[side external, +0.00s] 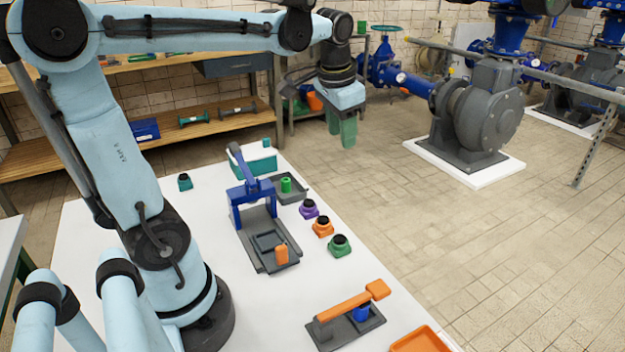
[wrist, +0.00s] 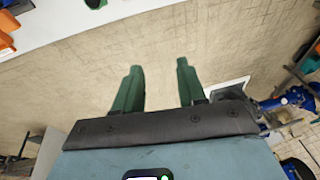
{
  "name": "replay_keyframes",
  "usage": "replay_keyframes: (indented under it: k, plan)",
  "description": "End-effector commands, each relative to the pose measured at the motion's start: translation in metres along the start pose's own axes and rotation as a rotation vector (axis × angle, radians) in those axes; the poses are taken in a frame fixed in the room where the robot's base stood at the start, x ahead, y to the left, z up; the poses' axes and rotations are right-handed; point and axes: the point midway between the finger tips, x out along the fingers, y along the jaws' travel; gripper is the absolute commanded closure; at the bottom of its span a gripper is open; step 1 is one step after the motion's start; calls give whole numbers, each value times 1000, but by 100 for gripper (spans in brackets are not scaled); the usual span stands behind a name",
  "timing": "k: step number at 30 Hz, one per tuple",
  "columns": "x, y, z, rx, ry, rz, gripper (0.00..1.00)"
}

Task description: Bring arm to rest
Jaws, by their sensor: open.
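My gripper (side external: 342,130) has green fingers and hangs pointing down at the far end of my light blue arm, past the far right edge of the white table (side external: 265,325). In the wrist view, its two green fingers (wrist: 156,88) stand apart with only floor between them, so it is open and empty. It touches nothing.
On the table stand a blue press-like fixture (side external: 250,197), a teal box (side external: 258,160), a tray with a green cylinder (side external: 287,185), purple (side external: 309,209), orange (side external: 323,228) and green (side external: 339,246) knobs, and an orange lever (side external: 345,308). A grey pump (side external: 480,115) stands beyond; floor between is clear.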

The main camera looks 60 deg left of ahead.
Motion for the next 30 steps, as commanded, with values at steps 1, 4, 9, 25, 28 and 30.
replay_keyframes:
  k: [1, 4, 9, 25, 28, 30]
  plan:
    - [1, 15, 8, 0, 42, 6, 60]
    - [4, 40, 22, -11, 126, 23, 60]
    - [15, 78, 46, -35, 260, 67, 60]
    - [33, 114, 73, -71, 397, 136, 60]
    - [33, 114, 73, -71, 397, 136, 60]
    - [33, 114, 73, -71, 397, 136, 60]
